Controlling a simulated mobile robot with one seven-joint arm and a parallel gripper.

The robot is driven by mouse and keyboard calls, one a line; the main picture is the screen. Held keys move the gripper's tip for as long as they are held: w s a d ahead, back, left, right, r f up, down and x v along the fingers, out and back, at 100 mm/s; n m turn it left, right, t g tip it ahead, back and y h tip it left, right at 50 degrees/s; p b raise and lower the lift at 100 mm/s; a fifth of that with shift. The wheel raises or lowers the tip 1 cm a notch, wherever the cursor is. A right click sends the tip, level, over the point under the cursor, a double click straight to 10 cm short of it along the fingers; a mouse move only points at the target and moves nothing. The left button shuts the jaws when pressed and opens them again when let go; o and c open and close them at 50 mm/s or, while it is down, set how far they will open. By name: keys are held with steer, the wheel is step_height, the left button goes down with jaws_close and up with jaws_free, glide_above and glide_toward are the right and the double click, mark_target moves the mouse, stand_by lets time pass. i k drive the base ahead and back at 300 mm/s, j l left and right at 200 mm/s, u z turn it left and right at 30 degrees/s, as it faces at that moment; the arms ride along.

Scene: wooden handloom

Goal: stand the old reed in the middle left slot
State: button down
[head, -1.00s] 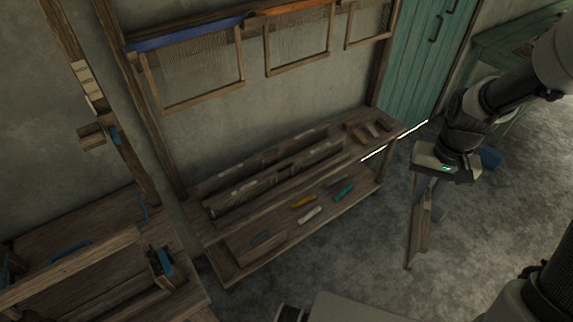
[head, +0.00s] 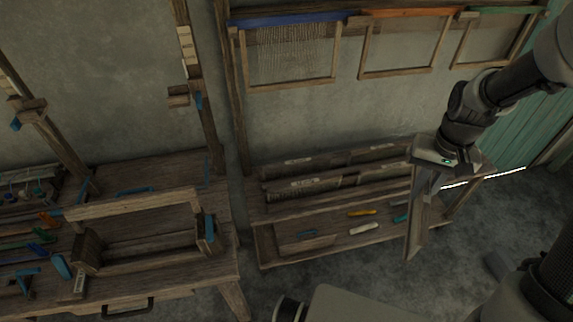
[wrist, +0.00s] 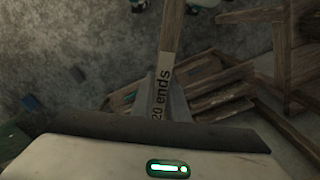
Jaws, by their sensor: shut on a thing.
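My gripper (head: 431,172) is shut on a long, thin wooden piece, which I take to be the old reed (head: 417,222). It hangs steeply down from the jaws in the head view. In the wrist view the reed (wrist: 171,32) runs away from the jaws, and a pale label on it reads "20 ends". The slotted wooden rack (head: 262,212) stands against the wall, left of my gripper. Long pieces with pale labels lie along its rows. I cannot tell which slot is the middle left one. The held reed overlaps the rack's right part in the picture.
The rack's lower shelf (head: 330,247) bears a yellow tool (head: 362,212), a white one (head: 364,229) and others. The wooden loom (head: 150,205) with blue parts fills the left. Frames under blue, orange and green rails hang above the rack.

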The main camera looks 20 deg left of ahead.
mark_target(320, 181)
steer(key=i+j+u, duration=0.1)
steer(key=i+u, duration=0.45)
steer(key=u, duration=0.2)
steer(key=i+u, duration=0.35)
steer(key=k+l, duration=0.05)
